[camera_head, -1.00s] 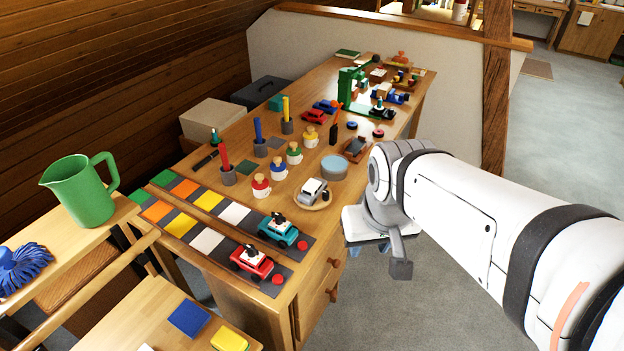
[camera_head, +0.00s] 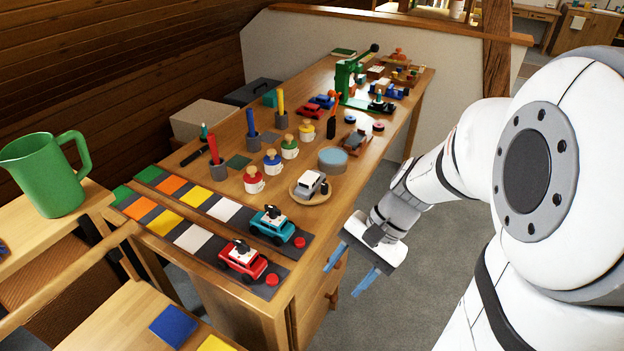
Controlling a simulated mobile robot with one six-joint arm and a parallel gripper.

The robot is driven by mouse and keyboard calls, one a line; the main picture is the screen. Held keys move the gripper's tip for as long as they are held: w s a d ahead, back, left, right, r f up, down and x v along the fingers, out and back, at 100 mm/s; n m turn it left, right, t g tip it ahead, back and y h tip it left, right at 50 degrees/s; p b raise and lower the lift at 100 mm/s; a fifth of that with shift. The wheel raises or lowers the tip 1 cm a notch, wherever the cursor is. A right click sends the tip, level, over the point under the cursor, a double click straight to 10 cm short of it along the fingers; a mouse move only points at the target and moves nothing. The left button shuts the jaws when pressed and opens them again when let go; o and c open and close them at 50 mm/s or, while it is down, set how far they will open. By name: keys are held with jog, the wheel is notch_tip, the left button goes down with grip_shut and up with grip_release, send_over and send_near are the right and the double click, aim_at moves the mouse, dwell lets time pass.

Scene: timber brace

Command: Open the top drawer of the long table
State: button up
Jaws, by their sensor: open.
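The long wooden table (camera_head: 303,262) runs from the near left to the far right, with toys on its top. Its drawer fronts are on the right side, seen at a steep angle. A drawer knob (camera_head: 333,297) shows low on that side. The top drawer's front is partly hidden by my gripper (camera_head: 351,271). My gripper is open and empty, its two blue fingers apart and pointing down and left toward the drawer side. I cannot tell whether a finger touches the front. No drawer is seen pulled out.
A red toy car (camera_head: 243,261) and a teal toy car (camera_head: 272,226) stand near the table's near corner. A green jug (camera_head: 50,175) stands on a side table at left. A wooden post (camera_head: 497,55) rises behind. Grey floor (camera_head: 385,310) is clear right of the table.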

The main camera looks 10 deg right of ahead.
jog(key=w+f+m+y+b, duration=0.3)
jog(key=f+m+y+b, duration=0.15)
jog(key=f, duration=0.45)
jog(key=m+t+y+b, duration=0.4)
jog(key=m+t+b, duration=0.8)
jog(key=m, duration=0.4)
send_near(341, 265)
jog(key=x, duration=0.3)
jog(key=shift+t, duration=0.3)
jog(key=x, duration=0.5)
jog(key=b+x, duration=0.1)
jog(key=x, duration=0.2)
jog(key=shift+f, duration=0.3)
grip_shut()
